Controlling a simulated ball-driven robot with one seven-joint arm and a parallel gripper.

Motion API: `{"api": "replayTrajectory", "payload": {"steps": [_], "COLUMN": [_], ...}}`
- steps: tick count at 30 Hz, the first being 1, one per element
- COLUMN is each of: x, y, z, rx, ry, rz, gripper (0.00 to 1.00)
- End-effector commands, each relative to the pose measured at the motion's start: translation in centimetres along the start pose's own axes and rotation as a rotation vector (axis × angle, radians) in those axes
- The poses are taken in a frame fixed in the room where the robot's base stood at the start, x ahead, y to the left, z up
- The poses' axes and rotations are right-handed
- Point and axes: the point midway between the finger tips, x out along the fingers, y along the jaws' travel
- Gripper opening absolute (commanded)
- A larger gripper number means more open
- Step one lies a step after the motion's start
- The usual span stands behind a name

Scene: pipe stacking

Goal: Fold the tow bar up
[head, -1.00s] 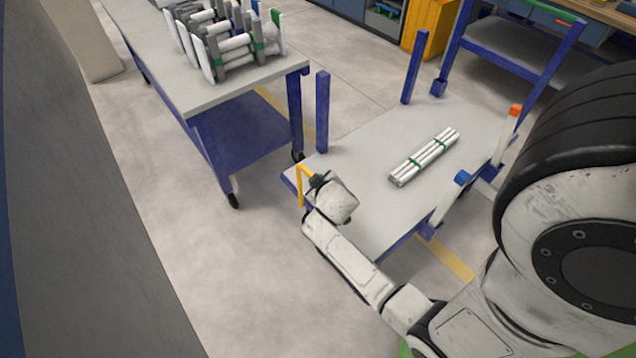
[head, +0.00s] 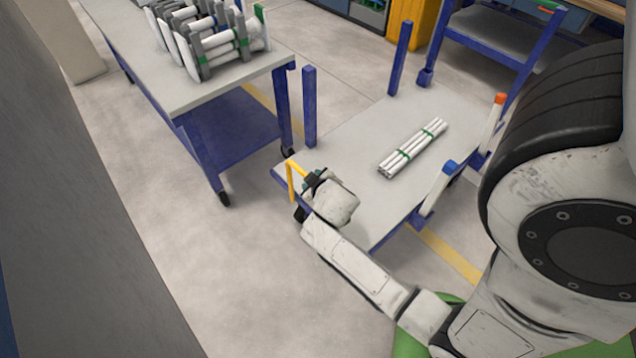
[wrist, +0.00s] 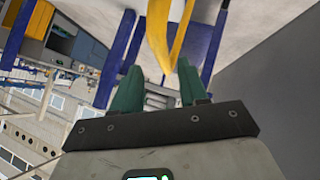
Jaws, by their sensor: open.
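The yellow tow bar (head: 291,182) stands up at the near left end of a low cart (head: 352,150) in the head view. My gripper (head: 312,180) is beside the bar, at its right. In the wrist view the yellow tow bar (wrist: 160,38) is just beyond the green fingertips of my gripper (wrist: 158,78). The fingers are apart with nothing between them. I cannot tell whether a finger touches the bar.
A bundle of white pipes with green bands (head: 413,148) lies on the cart. Blue posts (head: 309,105) rise at its edges. A grey-topped table (head: 190,85) with pipe racks (head: 210,45) stands at the left. The floor (head: 150,220) between is clear.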

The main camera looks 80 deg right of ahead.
Motion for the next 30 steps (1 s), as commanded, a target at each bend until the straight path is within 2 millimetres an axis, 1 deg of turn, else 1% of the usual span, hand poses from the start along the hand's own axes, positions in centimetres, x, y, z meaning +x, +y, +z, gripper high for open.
{"api": "replayTrajectory", "payload": {"steps": [1, 3, 6, 10, 15, 30], "x": [-1.1, -2.3, -3.7, -4.7, -5.1, -5.1], "y": [0.0, 0.0, 0.0, 0.1, 0.1, 0.0], "z": [0.0, 0.1, 0.0, 0.1, 0.0, 0.0], "rx": [-0.002, -0.002, -0.002, 0.000, 0.000, 0.000], "ry": [0.000, 0.000, 0.000, -0.001, 0.000, -0.001], "rz": [-0.001, 0.000, 0.000, 0.001, 0.001, 0.001], "gripper": [0.43, 0.43, 0.43, 0.43, 0.43, 0.43]}}
